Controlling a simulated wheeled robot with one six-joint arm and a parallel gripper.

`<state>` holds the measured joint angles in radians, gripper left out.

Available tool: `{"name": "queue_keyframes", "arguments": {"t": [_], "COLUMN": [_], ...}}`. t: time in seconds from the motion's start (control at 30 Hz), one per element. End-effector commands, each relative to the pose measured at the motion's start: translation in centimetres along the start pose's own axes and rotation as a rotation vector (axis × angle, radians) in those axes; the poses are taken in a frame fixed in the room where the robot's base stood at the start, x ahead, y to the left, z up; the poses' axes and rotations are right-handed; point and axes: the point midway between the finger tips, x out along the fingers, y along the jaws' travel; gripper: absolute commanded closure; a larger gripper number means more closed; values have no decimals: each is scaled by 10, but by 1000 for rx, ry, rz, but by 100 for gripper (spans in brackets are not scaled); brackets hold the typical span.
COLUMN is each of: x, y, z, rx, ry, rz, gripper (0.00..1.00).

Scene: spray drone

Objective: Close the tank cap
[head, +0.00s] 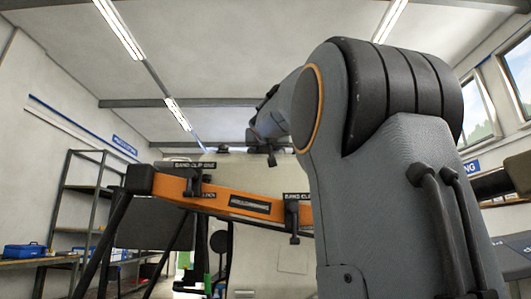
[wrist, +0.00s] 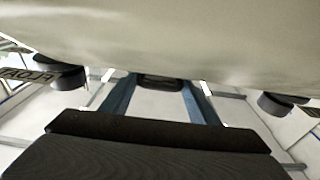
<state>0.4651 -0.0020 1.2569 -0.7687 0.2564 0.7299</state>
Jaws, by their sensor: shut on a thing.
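The pale tank (head: 270,225) stands behind the orange bar in the head view, and its pale surface fills the top of the wrist view (wrist: 160,30). My gripper (wrist: 158,88) shows two bluish fingers reaching forward from a dark body. A dark piece, which looks like the tank cap (wrist: 160,80), sits between the fingertips, right at the tank's edge, and my gripper is shut on it. In the head view my gripper is small above the tank top, and my arm hides much of the right side. The cap's exact angle and its seating are hidden.
An orange bar (head: 240,203) with black band clips crosses in front of the tank. A shelf rack (head: 90,190) and a bench with a blue box (head: 25,251) stand at the left. Dark round parts lie at both sides in the wrist view (wrist: 62,78).

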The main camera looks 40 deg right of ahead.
Motion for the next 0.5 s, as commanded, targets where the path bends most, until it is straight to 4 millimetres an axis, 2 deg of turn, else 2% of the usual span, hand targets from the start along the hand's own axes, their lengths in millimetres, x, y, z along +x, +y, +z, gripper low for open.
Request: {"name": "queue_keyframes", "arguments": {"t": [0.2,0.23,0.27,0.5], "x": [1,1,1,0], "y": [2,2,2,0], "z": [4,4,4,3], "rx": [-2,-2,-2,-1], "ry": [-10,-10,-10,-8], "rz": [6,7,7,3], "gripper": [85,42,38,38]}}
